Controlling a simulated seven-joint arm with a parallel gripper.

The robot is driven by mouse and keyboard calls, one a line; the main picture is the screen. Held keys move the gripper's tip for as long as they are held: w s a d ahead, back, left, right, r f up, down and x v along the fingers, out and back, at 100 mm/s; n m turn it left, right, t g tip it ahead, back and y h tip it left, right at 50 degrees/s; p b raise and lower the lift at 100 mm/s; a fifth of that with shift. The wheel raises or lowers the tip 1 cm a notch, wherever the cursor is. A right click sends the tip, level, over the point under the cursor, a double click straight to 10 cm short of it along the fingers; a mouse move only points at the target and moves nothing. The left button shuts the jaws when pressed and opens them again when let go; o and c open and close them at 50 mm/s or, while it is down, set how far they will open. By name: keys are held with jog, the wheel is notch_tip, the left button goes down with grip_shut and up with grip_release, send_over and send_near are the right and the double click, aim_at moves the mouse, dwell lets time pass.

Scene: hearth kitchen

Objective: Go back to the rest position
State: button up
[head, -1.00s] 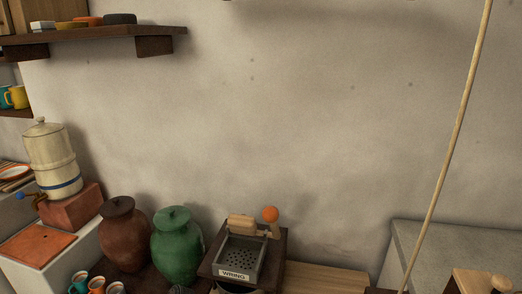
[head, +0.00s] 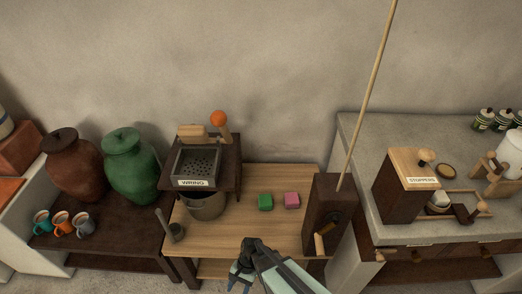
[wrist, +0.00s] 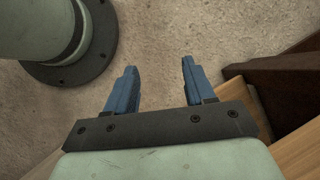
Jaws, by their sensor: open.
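My gripper (head: 239,283) is at the bottom middle of the head view, in front of the wooden table's (head: 233,228) front edge. In the wrist view its two blue fingers (wrist: 157,88) stand apart with nothing between them. Below them is bare speckled floor (wrist: 155,40). My own round base shows at the upper left of the wrist view.
A wringer box (head: 197,183) sits over a bucket (head: 206,206) at the left. A dark box (head: 325,205) with a tall pole (head: 367,95) stands right. Mugs and jars stand far left.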

jog(key=s+d+n+h, duration=0.1)
jog(key=s+d, duration=0.3)
jog(key=d, duration=0.4)
jog(key=s+d+n+g+h, duration=0.1)
jog(key=s+d, duration=0.2)
jog(key=d, duration=0.6)
jog(key=s+d+f+n+h, duration=0.1)
jog(key=s+d, duration=0.3)
jog(key=d, duration=0.5)
jog(key=shift+s+d+n, duration=0.15)
jog(key=shift+s+n, duration=0.15)
jog(key=shift+n, duration=0.2)
jog(key=shift+f, duration=0.1)
